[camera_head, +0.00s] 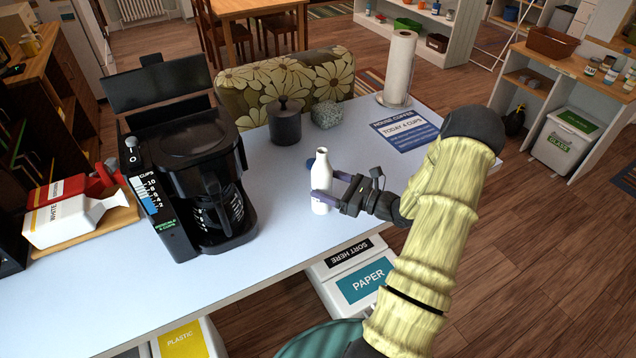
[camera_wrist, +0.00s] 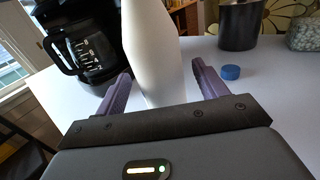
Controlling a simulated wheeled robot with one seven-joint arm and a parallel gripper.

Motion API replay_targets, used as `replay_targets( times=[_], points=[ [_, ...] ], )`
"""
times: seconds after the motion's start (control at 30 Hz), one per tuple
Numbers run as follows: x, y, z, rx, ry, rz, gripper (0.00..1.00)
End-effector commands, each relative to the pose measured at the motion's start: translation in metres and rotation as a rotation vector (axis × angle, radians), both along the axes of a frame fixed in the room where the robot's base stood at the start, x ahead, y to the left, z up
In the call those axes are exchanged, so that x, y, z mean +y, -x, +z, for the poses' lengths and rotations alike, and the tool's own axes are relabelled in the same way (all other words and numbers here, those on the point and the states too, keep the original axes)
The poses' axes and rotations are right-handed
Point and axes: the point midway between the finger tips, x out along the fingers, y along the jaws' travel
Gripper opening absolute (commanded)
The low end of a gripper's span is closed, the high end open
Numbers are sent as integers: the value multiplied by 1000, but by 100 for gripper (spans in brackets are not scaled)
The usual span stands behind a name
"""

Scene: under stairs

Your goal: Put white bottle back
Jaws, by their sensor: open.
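The white bottle (camera_head: 321,181) stands upright on the pale table (camera_head: 285,238), to the right of the coffee maker. My gripper (camera_head: 322,180) is at the bottle, with its fingers open on either side of it. In the wrist view, the white bottle (camera_wrist: 153,50) rises between my two purple fingers (camera_wrist: 160,82), with a visible gap at the right finger. Its neck and top are cut off there. A small blue cap (camera_wrist: 229,72) lies on the table beyond the right finger.
A black coffee maker (camera_head: 190,165) stands left of the bottle. The table front is clear.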

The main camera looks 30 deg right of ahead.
Motion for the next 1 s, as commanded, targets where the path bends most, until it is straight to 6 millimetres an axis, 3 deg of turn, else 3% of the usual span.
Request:
replay_targets(
  times=[0.2, 0.4, 1.0],
  points=[
    [-28, 37, -2, 0, 1, -5, 72],
    [-44, 61, -1, -1, 1, -2, 72],
    [-47, 66, 0, 0, 0, 1, 72]
  ],
)
